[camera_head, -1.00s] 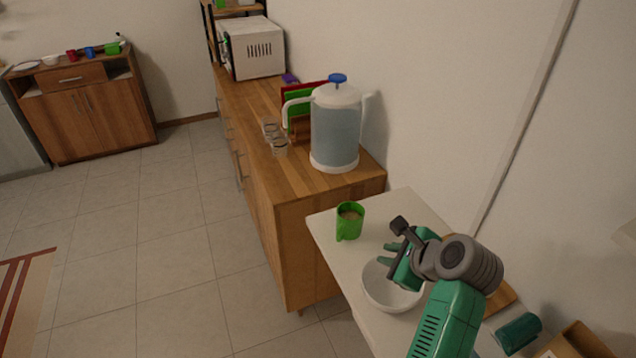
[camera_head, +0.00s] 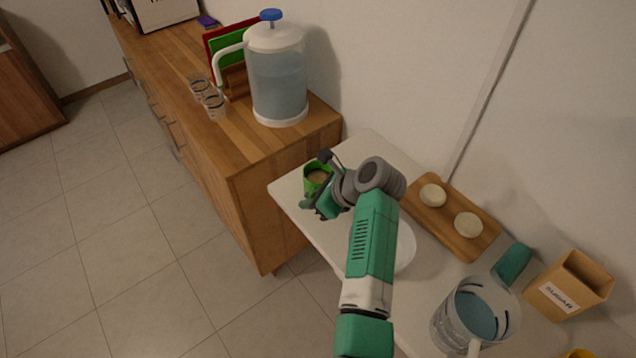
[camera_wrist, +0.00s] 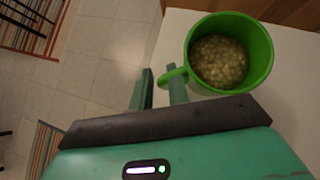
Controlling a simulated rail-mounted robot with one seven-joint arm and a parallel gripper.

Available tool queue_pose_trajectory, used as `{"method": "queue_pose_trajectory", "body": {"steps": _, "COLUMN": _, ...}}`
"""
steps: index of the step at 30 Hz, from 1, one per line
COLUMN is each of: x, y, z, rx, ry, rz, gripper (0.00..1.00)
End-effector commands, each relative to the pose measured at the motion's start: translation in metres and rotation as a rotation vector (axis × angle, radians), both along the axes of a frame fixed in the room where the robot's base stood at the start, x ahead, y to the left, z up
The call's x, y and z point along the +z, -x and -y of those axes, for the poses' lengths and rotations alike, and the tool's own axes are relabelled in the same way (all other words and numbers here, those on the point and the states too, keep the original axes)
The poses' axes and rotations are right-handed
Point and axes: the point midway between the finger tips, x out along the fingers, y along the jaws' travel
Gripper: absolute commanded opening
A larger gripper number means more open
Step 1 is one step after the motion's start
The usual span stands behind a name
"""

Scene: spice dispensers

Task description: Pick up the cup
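The green cup (camera_head: 309,186) stands upright at the far left end of the white table, partly hidden by my arm in the head view. In the wrist view the cup (camera_wrist: 262,50) holds a pale, grainy content, and its handle (camera_wrist: 170,78) points left toward my fingers. My gripper (camera_wrist: 160,88) is open, with a gap between its two fingers. The right fingertip is beside the handle and overlaps it in the picture; I cannot tell whether they touch. In the head view my gripper (camera_head: 310,206) is close beside the cup.
A white bowl (camera_head: 405,246) is partly hidden behind my arm. A wooden board (camera_head: 440,216) with two round pale items, a glass pitcher (camera_head: 475,320) and a sugar box (camera_head: 568,285) stand farther right. A wooden counter (camera_head: 225,150) with a large water dispenser (camera_head: 278,85) adjoins the table.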

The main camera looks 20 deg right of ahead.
Motion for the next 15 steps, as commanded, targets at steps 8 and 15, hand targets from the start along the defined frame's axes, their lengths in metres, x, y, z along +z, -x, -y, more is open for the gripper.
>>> {"method": "queue_pose_trajectory", "body": {"steps": 8, "x": -0.0154, "y": -0.0120, "z": -0.0090, "rx": -0.001, "ry": 0.000, "rz": 0.002, "gripper": 0.17}}
{"method": "queue_pose_trajectory", "body": {"steps": 15, "x": -0.0151, "y": -0.0117, "z": -0.0087, "rx": -0.001, "ry": 0.001, "rz": 0.001, "gripper": 0.00}}
